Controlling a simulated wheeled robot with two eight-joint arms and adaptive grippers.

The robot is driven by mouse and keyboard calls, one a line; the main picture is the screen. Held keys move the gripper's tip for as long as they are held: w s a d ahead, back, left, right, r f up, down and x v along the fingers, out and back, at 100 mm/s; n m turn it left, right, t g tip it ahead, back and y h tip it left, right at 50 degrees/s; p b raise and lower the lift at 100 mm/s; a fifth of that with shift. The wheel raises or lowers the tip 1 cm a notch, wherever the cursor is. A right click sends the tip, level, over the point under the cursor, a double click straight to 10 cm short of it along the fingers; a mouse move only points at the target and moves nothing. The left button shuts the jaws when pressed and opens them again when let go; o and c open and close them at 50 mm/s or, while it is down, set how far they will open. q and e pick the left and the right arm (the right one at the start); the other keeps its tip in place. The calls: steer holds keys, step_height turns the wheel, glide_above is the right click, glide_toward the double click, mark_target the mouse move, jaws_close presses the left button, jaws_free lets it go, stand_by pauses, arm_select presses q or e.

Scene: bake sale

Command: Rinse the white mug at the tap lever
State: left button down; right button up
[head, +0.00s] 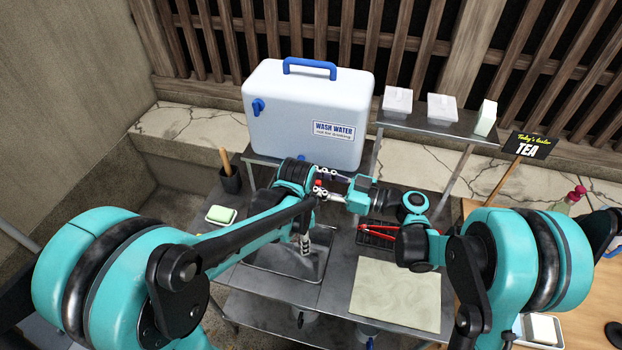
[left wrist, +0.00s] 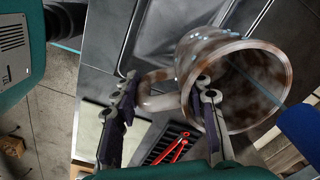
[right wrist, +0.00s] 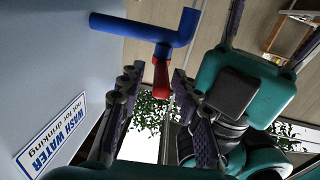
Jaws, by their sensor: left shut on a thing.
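The white mug (left wrist: 200,62) has brown stains and a few small light-blue specks. It is tilted in the left wrist view, its mouth toward the right. My left gripper (left wrist: 168,92) is shut on its handle (left wrist: 158,100), above the sink. In the head view my left arm hides the mug. The red tap lever (right wrist: 162,78) hangs from the blue tap (right wrist: 165,32) on the wash water container. My right gripper (right wrist: 156,82) is open, with its fingers on either side of the lever and visible gaps. A blue part (left wrist: 300,130) shows close beside the mug's mouth.
The white wash water container (head: 290,95) stands behind the metal sink (head: 265,262). A dark rack (head: 372,238) with red tongs (head: 405,232) and a pale mat (head: 395,295) lie right of it. A green sponge dish (head: 220,215) and a dark cup (head: 230,180) are left.

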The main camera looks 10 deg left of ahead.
steer(key=d, duration=0.5)
steer(key=s+d, duration=0.1)
steer(key=d, duration=0.2)
steer(key=shift+w, duration=0.1)
jaws_close()
steer(key=w+d+m+g, duration=0.4)
steer(key=w+d+m, duration=0.3)
steer(key=m, duration=0.8)
steer(key=s+a, duration=0.3)
steer(key=a, duration=0.8)
steer(key=shift+s+a+f, duration=0.2)
steer(key=shift+s+a, duration=0.1)
steer(key=shift+s, duration=0.05)
